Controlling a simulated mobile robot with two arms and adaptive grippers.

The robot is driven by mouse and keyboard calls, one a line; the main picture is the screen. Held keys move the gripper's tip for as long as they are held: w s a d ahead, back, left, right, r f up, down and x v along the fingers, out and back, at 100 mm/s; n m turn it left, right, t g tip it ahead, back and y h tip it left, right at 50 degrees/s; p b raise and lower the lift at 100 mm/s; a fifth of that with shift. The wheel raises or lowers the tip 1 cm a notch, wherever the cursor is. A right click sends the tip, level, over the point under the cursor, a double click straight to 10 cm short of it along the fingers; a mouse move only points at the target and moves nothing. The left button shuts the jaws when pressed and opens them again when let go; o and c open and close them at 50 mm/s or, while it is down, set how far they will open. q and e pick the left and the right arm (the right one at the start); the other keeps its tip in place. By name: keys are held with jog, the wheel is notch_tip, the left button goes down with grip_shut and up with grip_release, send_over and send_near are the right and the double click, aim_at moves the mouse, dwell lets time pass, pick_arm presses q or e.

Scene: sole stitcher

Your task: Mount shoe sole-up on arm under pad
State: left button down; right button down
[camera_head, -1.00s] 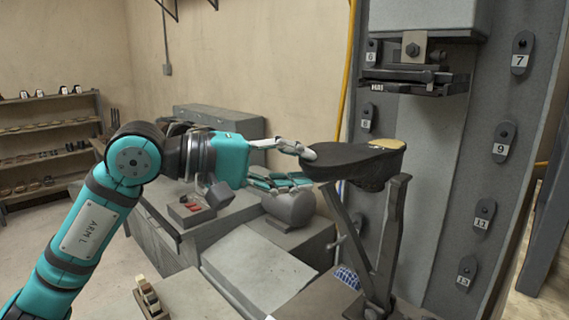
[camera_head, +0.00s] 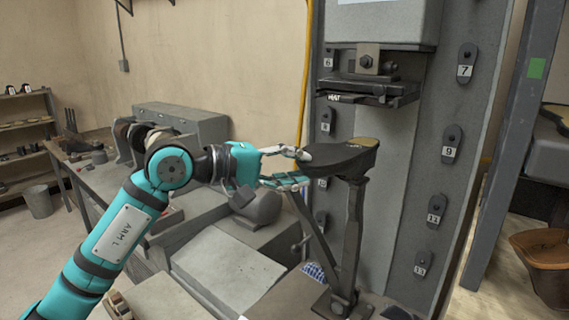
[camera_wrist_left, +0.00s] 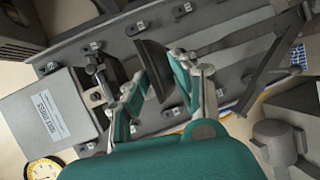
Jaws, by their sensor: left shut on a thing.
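The dark shoe (camera_head: 335,160) is held sole-up and roughly level, its tan heel patch at the right. My left gripper (camera_head: 303,168) is shut on its left end, one finger above and one below. The machine's support arm (camera_head: 352,235) rises under the shoe's right half; whether they touch I cannot tell. The dark pad (camera_head: 367,92) hangs above the shoe with a clear gap. In the left wrist view the shoe (camera_wrist_left: 153,62) shows edge-on between the fingers (camera_wrist_left: 160,78), and the pad assembly (camera_wrist_left: 100,85) lies left of it. My right gripper is not in view.
The grey machine column (camera_head: 395,175) with numbered tags stands right behind the shoe. A slanted brace (camera_head: 312,235) runs beside the support arm. A grey bench (camera_head: 225,265) lies below my left arm. A brown seat (camera_head: 545,265) is at the right.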

pick_arm(q)
jog(key=shift+w+d+r+p, duration=0.2)
jog(key=shift+w+d+p, duration=0.25)
jog(key=shift+w+d, duration=0.2)
notch_tip(320, 180, down, 6)
jog(key=b, duration=0.5)
jog(key=shift+a+r+b, duration=0.1)
jog(key=shift+b, duration=0.25)
jog(key=shift+a+r, duration=0.1)
jog(key=shift+r, duration=0.15)
jog(key=shift+f+b, duration=0.15)
jog(key=shift+b, duration=0.25)
jog(key=shift+f+b, duration=0.85)
jog(key=shift+f, duration=0.15)
